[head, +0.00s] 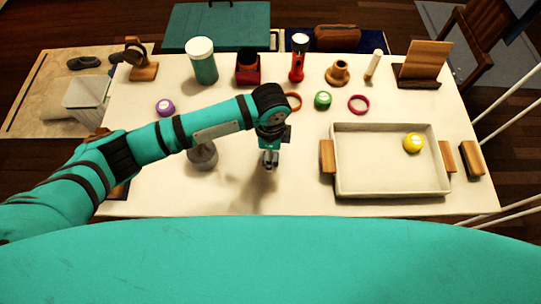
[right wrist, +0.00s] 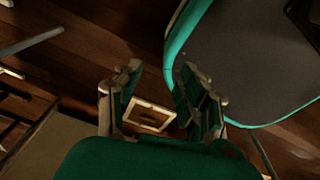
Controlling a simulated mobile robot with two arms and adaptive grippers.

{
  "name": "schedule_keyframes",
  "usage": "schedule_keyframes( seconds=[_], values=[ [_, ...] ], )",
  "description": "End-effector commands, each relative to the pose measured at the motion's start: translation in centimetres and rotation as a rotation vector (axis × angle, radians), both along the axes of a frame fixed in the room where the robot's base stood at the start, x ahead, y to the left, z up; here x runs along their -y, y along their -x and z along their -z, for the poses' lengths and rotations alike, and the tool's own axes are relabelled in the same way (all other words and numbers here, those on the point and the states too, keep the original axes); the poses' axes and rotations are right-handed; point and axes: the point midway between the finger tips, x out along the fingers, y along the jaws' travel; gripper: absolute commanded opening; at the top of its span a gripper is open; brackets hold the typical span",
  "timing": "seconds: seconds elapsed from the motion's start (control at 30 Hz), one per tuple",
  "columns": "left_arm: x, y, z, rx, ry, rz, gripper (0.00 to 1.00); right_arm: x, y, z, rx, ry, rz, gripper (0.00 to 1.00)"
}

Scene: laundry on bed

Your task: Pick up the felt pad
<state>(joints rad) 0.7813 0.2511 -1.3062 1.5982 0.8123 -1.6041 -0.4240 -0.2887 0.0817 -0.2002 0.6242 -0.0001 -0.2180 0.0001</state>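I cannot make out a felt pad for certain in either view; part of the table is hidden behind my left arm. My left gripper (head: 269,160) points down over the middle of the white table (head: 300,195), to the left of the white tray. Its fingertips look close together, but they are too small to tell whether they are open or shut. No object shows clearly between them. My right gripper (right wrist: 160,98) is out of the head view; in the right wrist view its fingers are apart and empty, over the dark wooden floor.
The tray (head: 390,190) holds a yellow round item (head: 413,143). A grey cup-like item (head: 203,156) stands beside my left arm. The table's front middle is clear.

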Motion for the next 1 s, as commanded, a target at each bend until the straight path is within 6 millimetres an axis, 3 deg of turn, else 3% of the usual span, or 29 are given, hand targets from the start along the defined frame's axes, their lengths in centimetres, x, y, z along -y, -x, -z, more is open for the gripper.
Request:
schedule_keyframes(
  seconds=[0.17,0.43,0.77,1.0],
  values=[
    [0.0,0.0,2.0,0.000,0.000,0.000,0.62,0.0,1.7,-0.1,-0.025,0.001,0.000,0.40],
    [0.0,0.0,2.3,0.001,0.000,0.001,0.60,0.0,1.9,-0.1,-0.029,0.002,0.000,0.40],
    [0.0,0.0,2.3,0.001,0.001,0.000,0.18,-0.2,1.0,-0.1,-0.014,-0.002,0.001,0.40],
    [0.0,0.0,2.2,0.001,0.001,0.000,0.17,-0.3,1.0,-0.1,-0.014,-0.003,0.002,0.40]
  ],
)
